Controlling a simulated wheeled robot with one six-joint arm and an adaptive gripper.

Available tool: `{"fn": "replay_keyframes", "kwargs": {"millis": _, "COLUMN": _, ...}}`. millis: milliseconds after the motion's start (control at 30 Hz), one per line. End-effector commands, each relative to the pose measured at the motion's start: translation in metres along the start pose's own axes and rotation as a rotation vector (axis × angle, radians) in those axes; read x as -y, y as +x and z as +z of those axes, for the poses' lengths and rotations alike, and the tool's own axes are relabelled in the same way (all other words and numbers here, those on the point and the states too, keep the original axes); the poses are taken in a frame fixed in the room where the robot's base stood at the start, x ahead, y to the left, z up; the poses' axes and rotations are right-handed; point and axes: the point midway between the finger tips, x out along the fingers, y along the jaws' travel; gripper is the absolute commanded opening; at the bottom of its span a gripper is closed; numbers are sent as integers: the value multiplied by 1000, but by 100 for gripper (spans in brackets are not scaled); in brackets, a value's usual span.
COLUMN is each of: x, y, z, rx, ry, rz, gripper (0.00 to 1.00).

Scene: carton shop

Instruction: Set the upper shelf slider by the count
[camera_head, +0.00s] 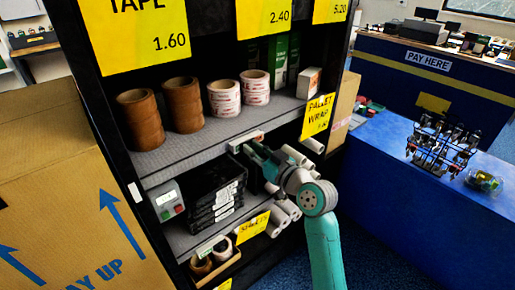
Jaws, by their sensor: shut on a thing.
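The upper shelf slider (247,141) is a small pale strip with a reddish mark on the front edge of the upper shelf (190,158). My gripper (249,150) reaches in from the right and is shut at the slider's lower side; its fingertips are small and partly hidden. On the upper shelf stand two stacks of brown tape rolls (140,118) (183,104) and two stacks of white rolls with red print (223,98) (255,87). Behind them are green boxes (278,62), and a small white box (308,82) stands at the right.
Below are a grey box with green and red buttons (167,200), black stacked cases (217,190), white rolls (287,208) and a lower slider (210,246). A large carton (70,190) stands left, a blue counter (420,215) right. Yellow price signs (135,30) hang above.

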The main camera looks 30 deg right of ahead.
Motion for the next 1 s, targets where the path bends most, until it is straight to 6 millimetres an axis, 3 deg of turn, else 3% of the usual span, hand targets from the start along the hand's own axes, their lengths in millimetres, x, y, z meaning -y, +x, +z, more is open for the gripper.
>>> {"fn": "replay_keyframes", "kwargs": {"millis": 133, "x": 19, "y": 0, "z": 0, "rx": -1, "ry": -1, "rz": -2, "gripper": 0}}
{"fn": "replay_keyframes", "kwargs": {"millis": 400, "x": 21, "y": 0, "z": 0, "rx": -1, "ry": 0, "rz": -3, "gripper": 0}}
{"fn": "replay_keyframes", "kwargs": {"millis": 433, "x": 21, "y": 0, "z": 0, "rx": -1, "ry": 0, "rz": -3, "gripper": 25}}
{"fn": "replay_keyframes", "kwargs": {"millis": 533, "x": 21, "y": 0, "z": 0, "rx": -1, "ry": 0, "rz": -3, "gripper": 47}}
{"fn": "replay_keyframes", "kwargs": {"millis": 867, "x": 20, "y": -2, "z": 0, "rx": -1, "ry": 0, "rz": 0, "gripper": 47}}
{"fn": "replay_keyframes", "kwargs": {"millis": 1000, "x": 19, "y": -15, "z": 0, "rx": 0, "ry": 0, "rz": 1, "gripper": 47}}
